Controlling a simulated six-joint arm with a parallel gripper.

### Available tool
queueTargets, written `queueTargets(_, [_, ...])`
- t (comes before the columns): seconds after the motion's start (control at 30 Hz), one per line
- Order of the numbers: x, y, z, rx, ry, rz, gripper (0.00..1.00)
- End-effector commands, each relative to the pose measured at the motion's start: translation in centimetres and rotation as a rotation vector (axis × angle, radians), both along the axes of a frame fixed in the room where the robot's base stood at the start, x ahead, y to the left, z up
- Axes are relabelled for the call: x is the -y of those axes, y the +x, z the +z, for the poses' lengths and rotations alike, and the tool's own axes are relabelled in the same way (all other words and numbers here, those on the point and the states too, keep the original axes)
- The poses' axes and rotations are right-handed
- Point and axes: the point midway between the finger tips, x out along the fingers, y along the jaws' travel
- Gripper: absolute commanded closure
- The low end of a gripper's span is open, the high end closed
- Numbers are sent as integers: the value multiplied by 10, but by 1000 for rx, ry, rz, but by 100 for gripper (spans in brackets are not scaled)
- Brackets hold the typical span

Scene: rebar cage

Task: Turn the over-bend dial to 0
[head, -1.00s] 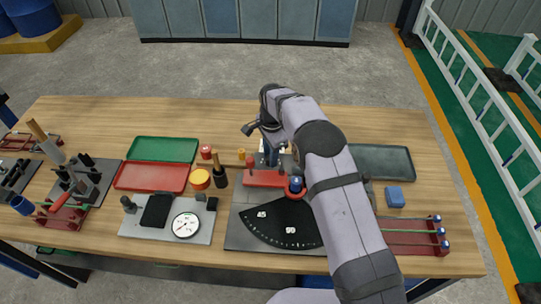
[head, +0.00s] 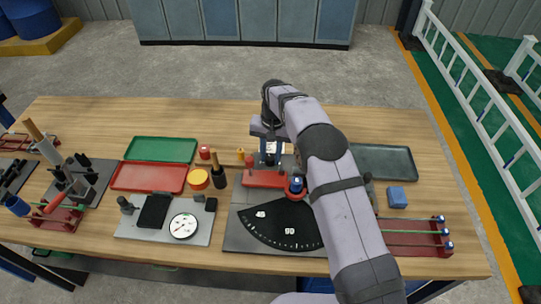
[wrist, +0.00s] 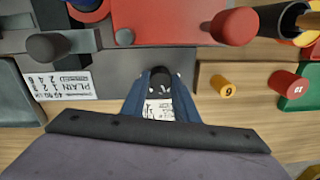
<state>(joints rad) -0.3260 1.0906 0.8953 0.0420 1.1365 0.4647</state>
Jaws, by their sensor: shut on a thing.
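The over-bend dial (wrist: 160,77) is a small black knob with white marks, seen in the wrist view between the blue fingers of my gripper (wrist: 160,88). The fingers are shut on it from both sides. A white printed label (wrist: 158,108) shows just below the knob, partly framed by the fingers. I cannot read the dial's setting. In the head view, my gripper (head: 270,156) points down at the back edge of the bending plate (head: 238,238), behind the red bar (head: 262,179). The dial itself is hidden there.
A black angle scale (head: 275,228) lies on the plate. Orange cylinder (wrist: 222,86) and red cylinder (wrist: 283,82) stand beside the gripper. A gauge plate (head: 140,228), trays and a blue block (head: 397,197) are around.

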Motion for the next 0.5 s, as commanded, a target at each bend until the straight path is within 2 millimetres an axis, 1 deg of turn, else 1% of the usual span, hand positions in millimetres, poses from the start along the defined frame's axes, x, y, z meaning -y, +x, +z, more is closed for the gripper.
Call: queueTargets(0.5, [-1, 2, 1, 3, 3, 489, 95])
